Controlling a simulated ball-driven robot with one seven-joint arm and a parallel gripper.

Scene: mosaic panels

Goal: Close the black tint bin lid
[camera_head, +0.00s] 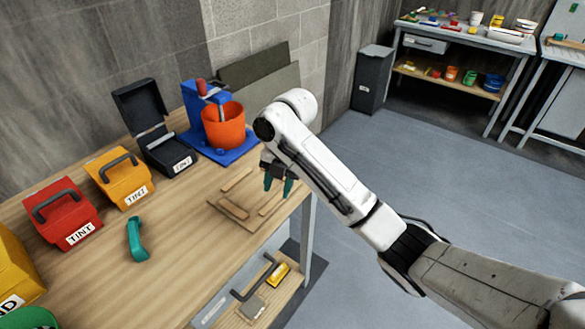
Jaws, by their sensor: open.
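The black tint bin (171,154) stands at the back of the wooden workbench, with a white TINT label on its front. Its lid (140,104) is raised, hinged up and leaning back toward the wall. My gripper (278,186) is at the end of the white arm, over the right part of the bench, to the right of the bin and apart from it. Its greenish fingers point down, spread apart, with nothing seen between them.
An orange bucket (223,126) on a blue stand (193,143) is right of the bin, between it and my gripper. Yellow (125,182) and red (62,212) TINT bins, both shut, are to the left. A teal handle-shaped piece (137,240) and a wooden panel (225,212) lie in front.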

